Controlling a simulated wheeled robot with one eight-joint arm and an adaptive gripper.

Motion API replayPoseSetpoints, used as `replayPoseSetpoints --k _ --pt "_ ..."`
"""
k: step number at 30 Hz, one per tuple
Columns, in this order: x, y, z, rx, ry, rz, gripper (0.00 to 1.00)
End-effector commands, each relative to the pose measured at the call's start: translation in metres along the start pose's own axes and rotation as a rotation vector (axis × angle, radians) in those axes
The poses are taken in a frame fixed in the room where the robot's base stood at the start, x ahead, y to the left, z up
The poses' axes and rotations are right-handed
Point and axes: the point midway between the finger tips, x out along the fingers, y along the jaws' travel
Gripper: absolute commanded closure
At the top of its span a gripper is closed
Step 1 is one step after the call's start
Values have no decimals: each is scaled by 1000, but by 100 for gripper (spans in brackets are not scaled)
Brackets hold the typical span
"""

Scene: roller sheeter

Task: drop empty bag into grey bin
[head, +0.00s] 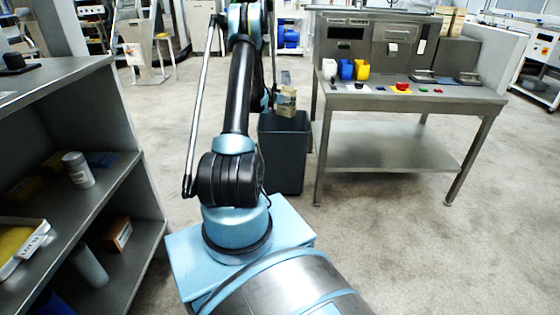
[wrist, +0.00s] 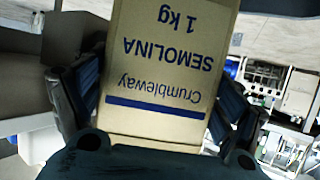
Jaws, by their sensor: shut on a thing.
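A tan bag (wrist: 165,75) with blue print reading "Crumbleway Semolina 1 kg" fills the middle of the wrist view, upside down in the picture. My gripper (wrist: 165,95) is shut on it, with a dark finger on each side. In the head view the bag (head: 286,103) hangs above the dark grey bin (head: 284,152), near its opening. My gripper is mostly hidden behind my arm there. The bin stands on the floor, left of the metal table. Its inside cannot be made out. Whether the bag is empty cannot be told.
A metal table (head: 400,102) with a machine, blue and yellow containers and several small items stands right of the bin. A shelf unit (head: 140,190) with cans and boxes is at the left. The floor (head: 400,250) in front of the table is clear.

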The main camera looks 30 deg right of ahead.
Motion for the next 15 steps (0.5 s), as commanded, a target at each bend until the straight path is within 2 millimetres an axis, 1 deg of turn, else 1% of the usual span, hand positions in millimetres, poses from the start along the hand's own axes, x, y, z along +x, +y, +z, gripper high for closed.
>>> replayPoseSetpoints --k 3,9,15 --pt "5 0 12 0 0 0 76" --pt "13 0 30 0 0 0 76" --pt "16 0 39 0 0 0 76"
